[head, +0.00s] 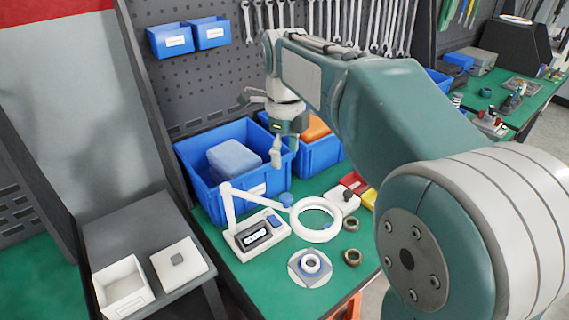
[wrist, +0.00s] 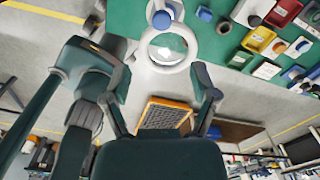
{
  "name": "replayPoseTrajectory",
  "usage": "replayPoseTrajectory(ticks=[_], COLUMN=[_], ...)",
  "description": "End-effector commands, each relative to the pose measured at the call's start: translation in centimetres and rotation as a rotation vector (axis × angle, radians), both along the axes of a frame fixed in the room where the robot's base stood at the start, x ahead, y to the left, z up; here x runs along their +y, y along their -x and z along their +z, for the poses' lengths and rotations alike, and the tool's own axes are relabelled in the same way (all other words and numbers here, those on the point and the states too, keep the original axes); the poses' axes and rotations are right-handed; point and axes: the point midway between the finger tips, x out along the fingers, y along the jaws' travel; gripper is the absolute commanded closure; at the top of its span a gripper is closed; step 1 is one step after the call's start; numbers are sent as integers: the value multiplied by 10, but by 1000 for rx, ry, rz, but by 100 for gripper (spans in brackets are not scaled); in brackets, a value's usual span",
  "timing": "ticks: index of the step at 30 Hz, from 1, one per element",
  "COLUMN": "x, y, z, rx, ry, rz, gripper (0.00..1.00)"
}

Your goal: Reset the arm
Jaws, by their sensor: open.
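My arm reaches from the right side of the head view over the green workbench (head: 240,278). My gripper (head: 284,154) hangs in front of the blue bins near the pegboard, above the bench. In the wrist view my gripper (wrist: 157,72) shows two dark fingers spread apart with nothing between them. Beyond the fingers are the white ring (wrist: 167,62) of a magnifier lamp and the bench edge. The ring also shows in the head view (head: 317,238), below and to the right of my gripper. Part of the gripper's far side is hidden in the head view.
A blue bin (head: 200,186) holds a pale blue block (head: 233,160). A white device with a display (head: 256,236) and a round plate with a seal (head: 294,268) are on the bench.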

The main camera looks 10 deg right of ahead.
Motion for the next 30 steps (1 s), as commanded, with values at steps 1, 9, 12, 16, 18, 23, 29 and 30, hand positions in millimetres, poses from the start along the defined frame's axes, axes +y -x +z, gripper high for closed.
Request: replayPoseTrajectory(ticks=[1, 9, 12, 16, 18, 23, 29, 30], x=[0, -1, -5, -13, -17, -27, -37, -39], y=[0, 2, 12, 35, 49, 80, 118, 125], z=[0, 1, 3, 6, 5, 2, -9, -12], rx=[0, -4, -27, -79, -109, -174, -241, -252], ry=[0, 0, -2, 4, 14, 57, 147, 169], rz=[0, 17, 109, 348, 490, 813, 1215, 1294], gripper=[24, 24, 24, 24, 24, 24, 24, 24])
